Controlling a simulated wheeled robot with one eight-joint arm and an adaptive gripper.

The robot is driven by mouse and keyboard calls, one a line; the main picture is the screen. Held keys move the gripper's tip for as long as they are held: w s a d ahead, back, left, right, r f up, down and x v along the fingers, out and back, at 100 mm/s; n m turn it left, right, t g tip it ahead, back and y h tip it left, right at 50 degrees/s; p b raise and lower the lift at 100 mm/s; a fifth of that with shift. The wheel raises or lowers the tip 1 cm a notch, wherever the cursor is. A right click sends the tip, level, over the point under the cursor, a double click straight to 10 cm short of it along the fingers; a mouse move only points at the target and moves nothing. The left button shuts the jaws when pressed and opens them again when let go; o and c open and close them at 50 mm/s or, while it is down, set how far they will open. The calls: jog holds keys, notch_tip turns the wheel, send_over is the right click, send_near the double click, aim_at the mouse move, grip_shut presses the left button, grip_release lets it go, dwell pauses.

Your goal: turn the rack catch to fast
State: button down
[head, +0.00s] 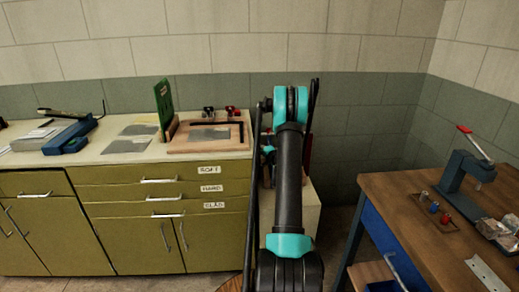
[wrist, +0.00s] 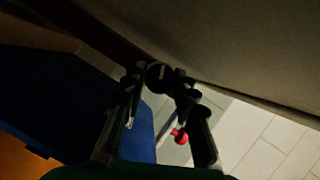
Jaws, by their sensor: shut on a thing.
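A round black knob with a pale mark, which looks like the rack catch (wrist: 158,76), sits at the edge of a dark beam in the wrist view. My gripper (wrist: 161,88) has a finger on each side of it and is shut on it. The view is dark, and I cannot read which way the mark is set. In the head view my own arm stands in front, and the gripper and the catch are hidden behind it.
A large grey panel (wrist: 240,50) lies close above the gripper, and a blue surface (wrist: 60,100) is at left. A red knob (wrist: 181,136) shows below. A counter (head: 110,157) stands left, a wooden bench (head: 410,215) right.

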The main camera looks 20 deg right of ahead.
aim_at(260, 135)
jog(key=m, duration=0.2)
jog(key=m+t, duration=0.1)
jog(key=m, duration=0.1)
jog(key=shift+f+t, duration=0.15)
jog(key=shift+t, duration=0.15)
jog(key=c, duration=1.2)
grip_release()
jog(key=o, duration=0.7)
jog(key=r, duration=0.5)
jog(key=w+r, duration=0.1)
jog(key=r, duration=0.1)
jog(key=shift+d+r, duration=0.15)
jog(key=shift+d, duration=0.05)
jog(key=shift+s+d+r, duration=0.1)
jog(key=shift+s+r, duration=0.15)
jog(key=shift+r, duration=0.4)
jog(key=shift+s+d+r, duration=0.1)
jog(key=shift+s+r, duration=0.15)
jog(key=shift+r, duration=0.35)
jog(key=shift+c, duration=0.4)
jog(key=shift+s+a+r+y, duration=0.1)
jog(key=shift+a+r+y, duration=0.2)
jog(key=shift+a+r, duration=0.1)
jog(key=c, duration=0.6)
jog(key=shift+f, duration=0.25)
